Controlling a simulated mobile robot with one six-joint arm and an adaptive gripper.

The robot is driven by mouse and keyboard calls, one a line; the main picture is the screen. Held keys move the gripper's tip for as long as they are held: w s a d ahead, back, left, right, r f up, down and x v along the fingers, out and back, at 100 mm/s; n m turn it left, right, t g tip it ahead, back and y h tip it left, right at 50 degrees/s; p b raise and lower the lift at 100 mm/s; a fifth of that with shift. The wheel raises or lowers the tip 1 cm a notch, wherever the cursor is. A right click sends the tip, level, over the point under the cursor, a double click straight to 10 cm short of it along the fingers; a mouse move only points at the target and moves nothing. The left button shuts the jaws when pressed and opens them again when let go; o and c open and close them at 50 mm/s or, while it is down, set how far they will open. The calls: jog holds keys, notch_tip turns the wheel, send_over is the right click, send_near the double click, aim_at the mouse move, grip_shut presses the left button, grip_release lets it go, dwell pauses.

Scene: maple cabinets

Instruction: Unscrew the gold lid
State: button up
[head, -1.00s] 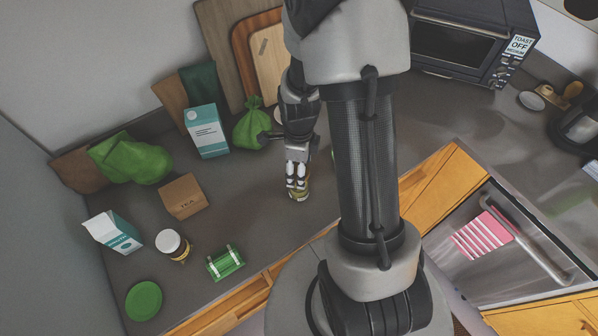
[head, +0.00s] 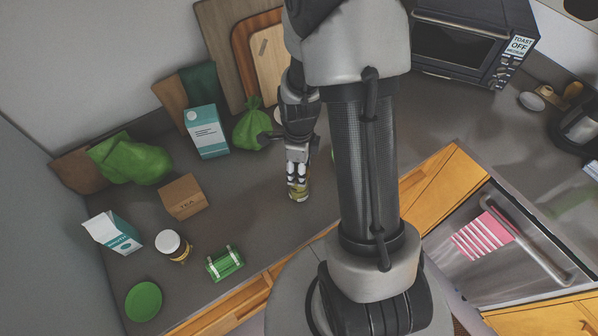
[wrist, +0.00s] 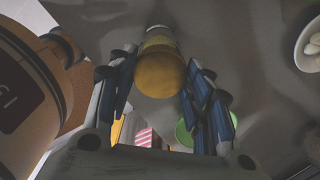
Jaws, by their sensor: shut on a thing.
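The gold lid (wrist: 160,74) is round and sits between my fingers in the wrist view. Behind it shows part of a jar (wrist: 158,36) with a pale band, and the lid appears to be on it. In the head view my gripper (head: 298,184) points down at the counter, shut on the lid at the jar's top. The jar (head: 299,195) stands on the counter and is mostly hidden by the fingers. My gripper also fills the wrist view (wrist: 160,88), one finger on each side of the lid.
A green bag (head: 251,125) stands behind my gripper. The counter left of the held jar is clear.

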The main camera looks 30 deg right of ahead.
jog(key=shift+s+f, duration=0.1)
jog(key=shift+f, duration=0.05)
jog(key=n, duration=0.4)
jog(key=shift+n, duration=1)
jog(key=n, duration=0.3)
jog(key=shift+n+b, duration=0.3)
jog(key=shift+b, duration=0.1)
jog(key=shift+n, duration=1.2)
